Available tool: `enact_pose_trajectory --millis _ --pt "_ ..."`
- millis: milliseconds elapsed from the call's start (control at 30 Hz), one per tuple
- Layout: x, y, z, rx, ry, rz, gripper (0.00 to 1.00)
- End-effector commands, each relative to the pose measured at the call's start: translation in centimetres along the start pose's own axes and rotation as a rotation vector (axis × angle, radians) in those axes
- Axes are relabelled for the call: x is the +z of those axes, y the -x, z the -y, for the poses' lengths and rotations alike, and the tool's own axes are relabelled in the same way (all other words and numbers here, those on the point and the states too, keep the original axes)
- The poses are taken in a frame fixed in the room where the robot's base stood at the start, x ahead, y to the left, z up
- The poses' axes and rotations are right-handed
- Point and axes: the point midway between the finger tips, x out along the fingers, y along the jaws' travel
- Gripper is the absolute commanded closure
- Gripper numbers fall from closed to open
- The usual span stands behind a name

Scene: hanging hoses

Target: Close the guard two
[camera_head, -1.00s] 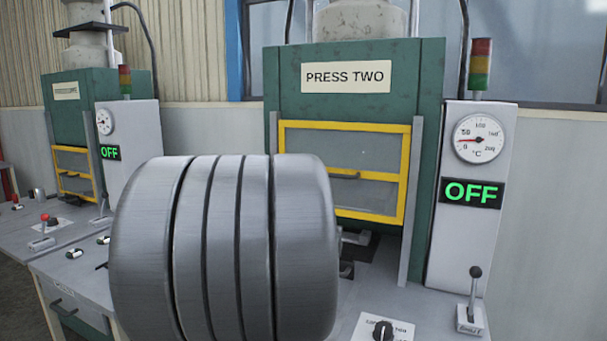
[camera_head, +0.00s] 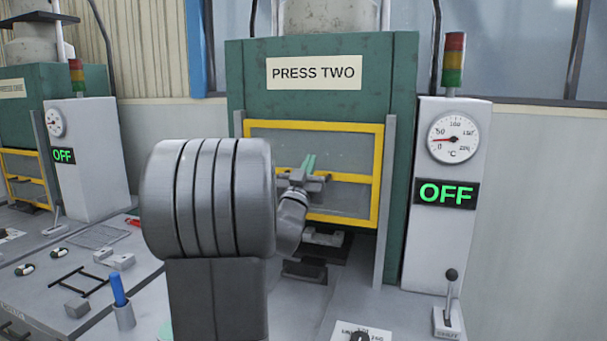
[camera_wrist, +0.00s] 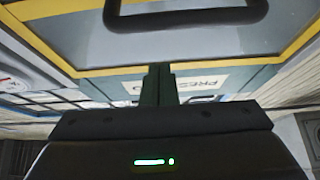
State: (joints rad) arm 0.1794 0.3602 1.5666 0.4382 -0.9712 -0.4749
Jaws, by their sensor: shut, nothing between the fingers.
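Guard two (camera_head: 345,152) is a clear panel in a yellow frame on the front of the green PRESS TWO (camera_head: 313,72). A gap shows below its lower bar, above the press bed. My gripper (camera_head: 309,163) is shut and empty in front of the guard's middle, its fingers pointing up. My wrist and arm hide part of the panel's left side. In the wrist view, the guard's dark bar handle (camera_wrist: 190,18) lies at the top, apart in the picture from my shut fingers (camera_wrist: 158,84). I cannot tell the depth between fingers and panel.
Right of the press stands a grey control box with a gauge (camera_head: 453,137), a green OFF display (camera_head: 446,193) and a lever (camera_head: 449,300). A cup with a blue tool (camera_head: 121,300) and small parts lie on the left bench. PRESS ONE (camera_head: 45,110) stands farther left.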

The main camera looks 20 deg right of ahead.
Motion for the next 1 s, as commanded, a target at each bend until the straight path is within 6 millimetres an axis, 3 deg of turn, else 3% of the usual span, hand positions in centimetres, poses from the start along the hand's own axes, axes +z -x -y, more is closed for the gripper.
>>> enact_pose_trajectory --millis 33,200,1000 --pt "1.4 0.7 0.1 -0.002 0.002 0.011 1.00" --pt "3.0 1.3 0.1 -0.002 0.001 0.008 1.00" --pt "4.7 2.2 0.0 -0.002 0.000 0.007 1.00"
